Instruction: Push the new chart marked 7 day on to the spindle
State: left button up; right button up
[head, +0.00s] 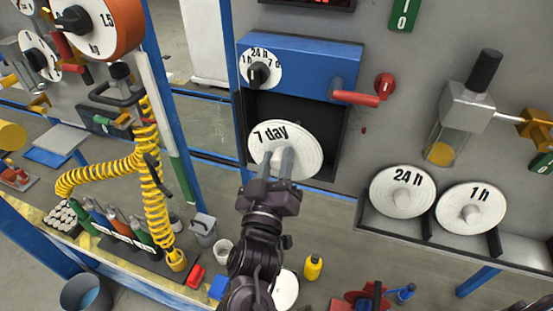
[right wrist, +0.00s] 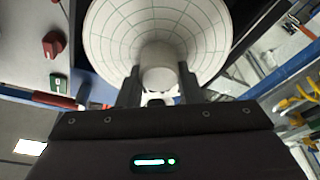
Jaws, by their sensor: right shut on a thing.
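The white round chart marked 7 day (head: 304,132) stands in front of the dark recess of the blue chart recorder (head: 310,55). My right gripper (head: 279,163) is shut on the grey-white hub at the chart's centre. In the right wrist view the hub (right wrist: 158,68) sits between the two fingers, and the chart's ruled face (right wrist: 115,30) spreads behind it. The spindle is hidden behind the chart, so I cannot tell whether the chart touches it. My left gripper is not in view.
Charts marked 24 h (head: 402,190) and 1 h (head: 471,208) rest on a rack at the right. A red handle (head: 358,97) juts out at the recess's upper right. A yellow coiled hose (head: 150,170) hangs at the left above a cluttered bench.

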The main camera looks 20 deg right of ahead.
aim_at(286, 143)
jog(key=shift+r, duration=0.2)
jog(key=shift+w+d+f, duration=0.1)
jog(key=shift+w+d, duration=0.15)
jog(key=shift+w, duration=0.1)
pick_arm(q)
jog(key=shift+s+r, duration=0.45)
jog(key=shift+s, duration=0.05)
pick_arm(e)
jog(key=shift+w+d, duration=0.7)
jog(key=shift+w, duration=0.35)
jog(key=shift+w+d, duration=0.7)
jog(key=shift+w, duration=0.3)
pick_arm(q)
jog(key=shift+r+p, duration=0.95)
jog(key=shift+p, duration=0.25)
pick_arm(e)
jog(key=shift+d+f+x, duration=0.15)
jog(key=shift+f+x, duration=0.05)
jog(key=shift+x, duration=0.8)
jog(key=shift+d+f+x, duration=0.1)
jog(key=shift+f+x, duration=0.1)
jog(key=shift+x, duration=0.8)
jog(key=o, duration=1.2)
jog(key=shift+c, duration=0.2)
jog(key=shift+s+f, duration=0.1)
